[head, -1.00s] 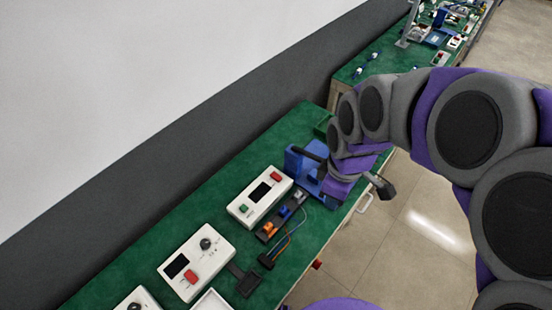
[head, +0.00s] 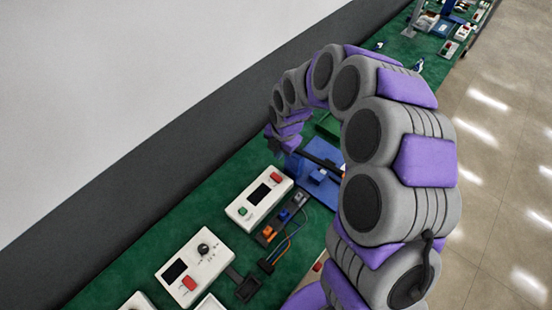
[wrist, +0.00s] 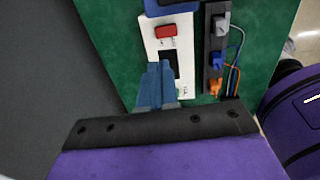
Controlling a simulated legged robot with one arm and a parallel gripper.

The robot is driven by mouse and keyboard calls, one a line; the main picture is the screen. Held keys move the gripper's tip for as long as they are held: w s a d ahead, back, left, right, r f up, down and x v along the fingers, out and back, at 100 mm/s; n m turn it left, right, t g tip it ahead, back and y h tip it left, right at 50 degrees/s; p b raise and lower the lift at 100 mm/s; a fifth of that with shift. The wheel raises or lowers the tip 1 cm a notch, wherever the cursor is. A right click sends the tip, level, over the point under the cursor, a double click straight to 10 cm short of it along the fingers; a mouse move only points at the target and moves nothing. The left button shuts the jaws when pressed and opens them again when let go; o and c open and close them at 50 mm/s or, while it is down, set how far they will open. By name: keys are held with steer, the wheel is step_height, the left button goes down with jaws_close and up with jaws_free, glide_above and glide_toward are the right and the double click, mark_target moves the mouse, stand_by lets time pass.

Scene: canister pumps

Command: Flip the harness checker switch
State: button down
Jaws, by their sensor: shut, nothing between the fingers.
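A white box with a dark screen, probably the harness checker (head: 251,212), lies on the green bench. It has a red switch (head: 276,177) at its far end and a small green one (head: 242,211) at its near end. In the wrist view the box (wrist: 151,38) shows its red switch (wrist: 166,31) beyond my fingertips. My gripper (wrist: 154,66) is shut and empty, its blue fingers covering part of the box and screen. The green switch is hidden there. In the head view the fingers cannot be made out clearly.
A dark strip with grey, blue and orange connectors (head: 268,232) and loose wires lies right of the box. A blue fixture (head: 318,178) stands beyond it. Another white box with a dial (head: 195,265) is nearer. The grey wall (head: 130,225) runs along the left.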

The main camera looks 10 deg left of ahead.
mark_target(274, 175)
steer(key=f+b, duration=0.1)
steer(key=f, duration=0.3)
steer(key=a+f, duration=0.1)
steer(key=f, duration=0.4)
steer(key=w+f+b, duration=0.1)
steer(key=f, duration=0.3)
steer(key=shift+a+f+b, duration=0.2)
steer(key=shift+a+b, duration=0.05)
steer(key=shift+b, duration=0.05)
steer(key=shift+s, duration=0.1)
